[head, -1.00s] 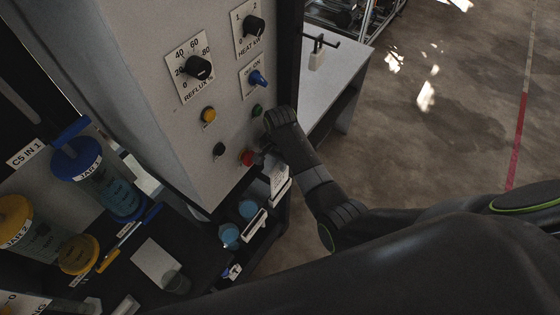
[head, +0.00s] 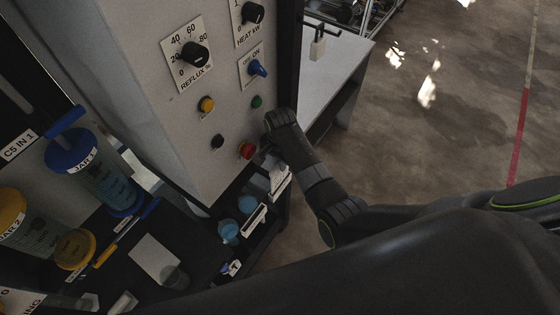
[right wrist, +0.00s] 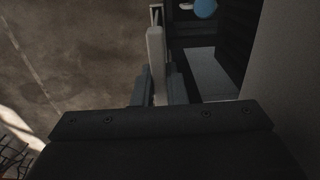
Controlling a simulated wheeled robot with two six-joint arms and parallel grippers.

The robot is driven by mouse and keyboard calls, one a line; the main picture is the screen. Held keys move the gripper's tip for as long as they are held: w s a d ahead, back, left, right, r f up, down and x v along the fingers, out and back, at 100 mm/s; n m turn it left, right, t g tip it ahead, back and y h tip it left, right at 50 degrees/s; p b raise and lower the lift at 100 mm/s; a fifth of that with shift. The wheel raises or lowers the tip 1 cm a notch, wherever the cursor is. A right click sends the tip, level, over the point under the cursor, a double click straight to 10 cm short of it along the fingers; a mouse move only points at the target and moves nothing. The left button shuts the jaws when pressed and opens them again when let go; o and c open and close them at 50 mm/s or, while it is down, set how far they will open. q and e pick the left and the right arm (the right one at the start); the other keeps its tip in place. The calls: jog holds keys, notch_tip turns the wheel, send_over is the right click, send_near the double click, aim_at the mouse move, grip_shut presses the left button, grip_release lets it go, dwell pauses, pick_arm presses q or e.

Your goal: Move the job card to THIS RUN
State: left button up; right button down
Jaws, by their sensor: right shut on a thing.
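My right gripper (head: 270,158) is at the lower right edge of the control cabinet, partly hidden by its own wrist. In the right wrist view the gripper (right wrist: 157,88) is shut on a thin pale thing (right wrist: 156,52), seen edge-on, which appears to be the job card. In the head view a pale card-like piece (head: 280,178) with small print shows just below the gripper, above the dark rack. White-labelled holders (head: 254,217) sit on the rack front, and another lies lower (head: 235,268). I cannot read THIS RUN on any of them. My left gripper is out of view.
The grey cabinet (head: 180,130) carries knobs, lamps and a red button (head: 247,151) close to my right gripper. Blue-lidded (head: 72,150) and yellow-lidded (head: 14,212) jars stand at left. A grey bench (head: 335,75) is behind; open floor lies right.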

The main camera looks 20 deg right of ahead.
jog(key=shift+f, duration=0.2)
jog(key=shift+r, duration=0.1)
jog(key=c, duration=1.4)
grip_release()
notch_tip(320, 180, up, 3)
jog(key=p, duration=0.3)
jog(key=shift+r, duration=2)
